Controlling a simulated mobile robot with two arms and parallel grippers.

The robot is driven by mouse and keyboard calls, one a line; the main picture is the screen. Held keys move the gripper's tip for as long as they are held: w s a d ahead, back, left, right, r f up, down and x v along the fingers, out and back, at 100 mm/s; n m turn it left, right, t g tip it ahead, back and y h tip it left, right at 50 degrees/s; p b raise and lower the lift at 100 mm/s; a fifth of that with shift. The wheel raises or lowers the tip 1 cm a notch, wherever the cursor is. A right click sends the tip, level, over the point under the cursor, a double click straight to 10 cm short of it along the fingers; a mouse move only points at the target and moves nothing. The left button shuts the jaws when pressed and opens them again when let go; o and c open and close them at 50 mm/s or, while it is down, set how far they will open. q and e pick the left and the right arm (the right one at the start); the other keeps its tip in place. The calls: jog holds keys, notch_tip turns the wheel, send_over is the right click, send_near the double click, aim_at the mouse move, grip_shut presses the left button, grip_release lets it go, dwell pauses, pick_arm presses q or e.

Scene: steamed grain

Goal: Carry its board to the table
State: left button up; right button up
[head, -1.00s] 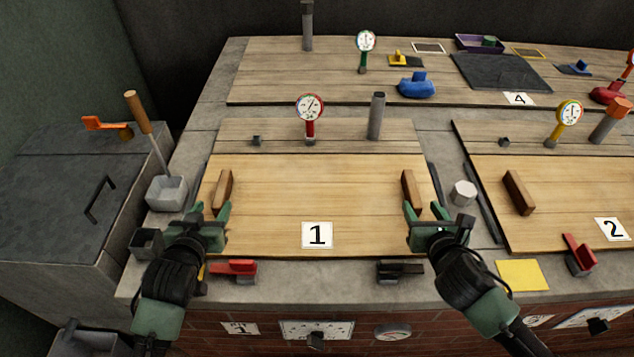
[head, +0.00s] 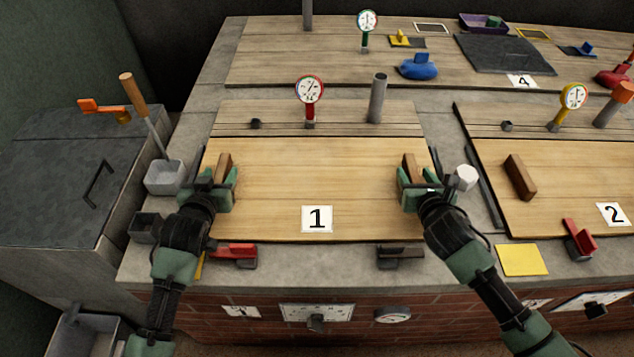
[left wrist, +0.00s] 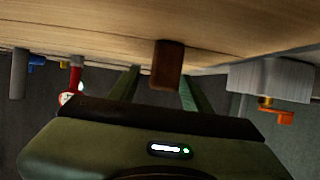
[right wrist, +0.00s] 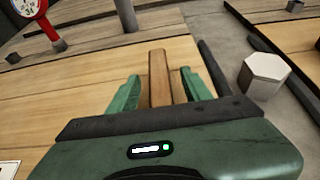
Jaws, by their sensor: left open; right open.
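The wooden board marked 1 (head: 275,190) lies flat on the stone counter, with a brown handle block near each side. My left gripper (head: 223,172) is open with its fingers on either side of the left handle (head: 223,165). In the left wrist view the left handle (left wrist: 168,64) shows between the fingers. My right gripper (head: 413,172) is open around the right handle (head: 409,163). In the right wrist view the right handle (right wrist: 159,78) stands between the open fingers, with a gap to the left finger.
A white hexagonal piece (head: 464,178) stands right of my right gripper. Board 2 (head: 560,200) lies further right. A grey pot (head: 165,178) with a tool stands left of my left gripper. Red (head: 235,252) and black (head: 400,253) levers sit at the counter's front. A red-stemmed gauge (head: 309,95) stands behind.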

pick_arm(q)
jog(key=shift+x, duration=0.75)
pick_arm(e)
jog(key=shift+w+f, duration=0.25)
jog(key=shift+w, duration=0.45)
pick_arm(q)
grip_shut()
pick_arm(e)
grip_shut()
pick_arm(q)
jog(key=shift+w+r, duration=0.1)
jog(key=shift+r, duration=0.2)
pick_arm(e)
jog(key=shift+w+r, duration=0.1)
jog(key=shift+r, duration=0.1)
